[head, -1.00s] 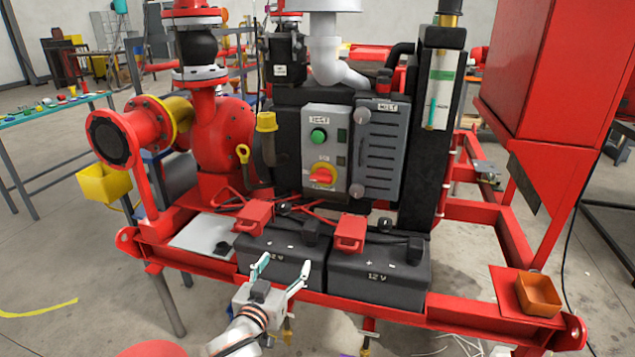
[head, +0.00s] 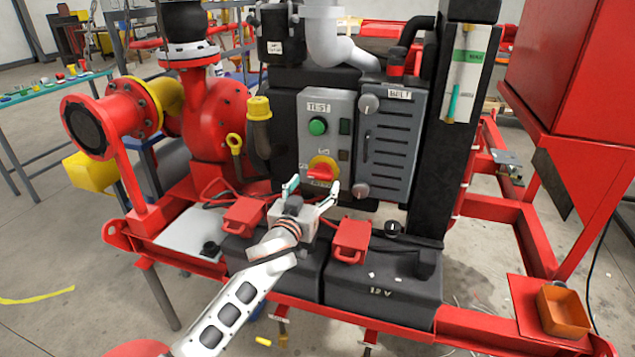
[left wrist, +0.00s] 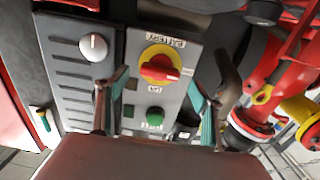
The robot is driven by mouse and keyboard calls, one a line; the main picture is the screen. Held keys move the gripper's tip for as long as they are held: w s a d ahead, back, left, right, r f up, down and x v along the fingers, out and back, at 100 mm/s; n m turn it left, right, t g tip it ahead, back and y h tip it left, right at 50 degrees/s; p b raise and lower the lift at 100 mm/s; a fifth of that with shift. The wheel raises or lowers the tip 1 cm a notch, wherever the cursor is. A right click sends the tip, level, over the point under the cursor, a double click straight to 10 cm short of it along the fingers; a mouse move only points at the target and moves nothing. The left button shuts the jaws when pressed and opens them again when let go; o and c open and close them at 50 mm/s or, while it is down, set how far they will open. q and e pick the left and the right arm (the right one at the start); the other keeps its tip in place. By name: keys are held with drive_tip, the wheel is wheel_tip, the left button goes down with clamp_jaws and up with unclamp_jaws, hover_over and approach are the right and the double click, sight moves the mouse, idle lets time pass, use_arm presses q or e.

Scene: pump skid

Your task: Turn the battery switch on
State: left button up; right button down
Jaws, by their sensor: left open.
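The battery switch is a red rotary knob (head: 323,171) on a yellow disc, low on the grey control panel (head: 333,106). In the left wrist view the red knob (left wrist: 160,69) shows between my fingertips but farther off, with its white mark toward the right. A label reading "BATTERY" is beside it. My left gripper (head: 312,188) is open and empty, just in front of and below the knob in the head view, apart from it as far as I can tell. The left wrist view shows its two fingers (left wrist: 158,95) spread wide. My right gripper is not in view.
A green TEST button (head: 318,126) is above the knob. The vented BELT cover (head: 391,145) is to the right. Two batteries (head: 385,285) with red terminal covers (head: 351,240) lie below my arm. A yellow-capped filler pipe (head: 258,108) stands left of the panel.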

sight(321, 174)
use_arm(q)
drive_tip(key=shift+w+d+f, duration=0.1)
drive_tip(key=shift+w+d, duration=0.1)
drive_tip(key=shift+w, duration=0.45)
drive_tip(key=shift+w+d+b, duration=0.15)
drive_tip(key=shift+w+b, duration=0.15)
drive_tip(key=shift+w, duration=0.45)
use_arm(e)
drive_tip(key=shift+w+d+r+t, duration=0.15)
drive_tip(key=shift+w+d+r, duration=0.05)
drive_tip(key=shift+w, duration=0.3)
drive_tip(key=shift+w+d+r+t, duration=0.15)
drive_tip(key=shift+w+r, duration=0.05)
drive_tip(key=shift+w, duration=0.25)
